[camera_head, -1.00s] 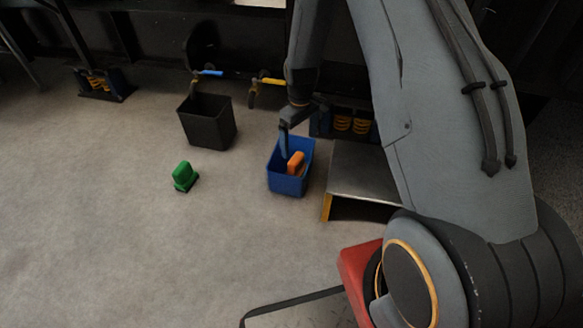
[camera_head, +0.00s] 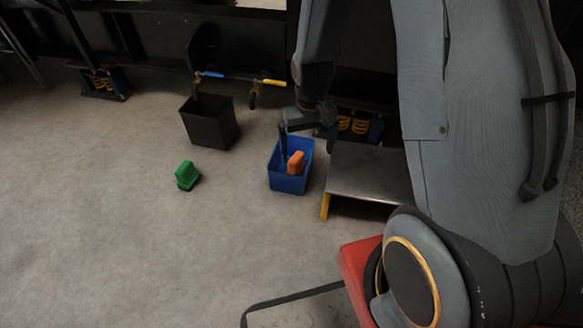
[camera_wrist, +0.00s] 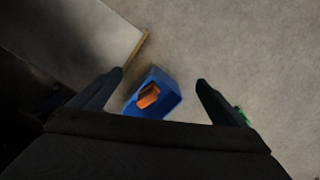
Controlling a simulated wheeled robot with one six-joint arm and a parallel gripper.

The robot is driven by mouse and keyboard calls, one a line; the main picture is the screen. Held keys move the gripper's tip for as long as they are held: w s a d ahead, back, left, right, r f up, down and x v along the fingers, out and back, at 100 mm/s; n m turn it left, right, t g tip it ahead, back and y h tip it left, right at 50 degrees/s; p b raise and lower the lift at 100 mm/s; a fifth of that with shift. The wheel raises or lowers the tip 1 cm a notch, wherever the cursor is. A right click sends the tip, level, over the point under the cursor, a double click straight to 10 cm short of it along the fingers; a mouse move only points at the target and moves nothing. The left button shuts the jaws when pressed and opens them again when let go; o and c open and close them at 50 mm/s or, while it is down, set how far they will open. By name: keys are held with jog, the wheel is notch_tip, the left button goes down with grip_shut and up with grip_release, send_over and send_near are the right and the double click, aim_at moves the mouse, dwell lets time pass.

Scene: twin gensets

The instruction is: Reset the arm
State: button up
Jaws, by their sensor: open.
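My gripper (camera_wrist: 160,82) is open, with the two dark fingers spread wide and nothing between them in the wrist view. In the head view my gripper (camera_head: 306,143) hangs above the blue bin (camera_head: 291,184), in front of part of its rear edge. An orange block (camera_head: 296,163) rests inside the blue bin. In the wrist view the blue bin (camera_wrist: 165,100) and the orange block (camera_wrist: 148,96) show below and between the fingers, apart from them.
A green block (camera_head: 187,175) lies on the floor left of the bin. A black bin (camera_head: 209,124) stands behind it. A low grey platform (camera_head: 368,175) with a yellow edge stands right of the blue bin. Open floor lies at left.

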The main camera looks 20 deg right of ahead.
jog(key=shift+s+r, duration=0.2)
jog(key=shift+s, duration=0.1)
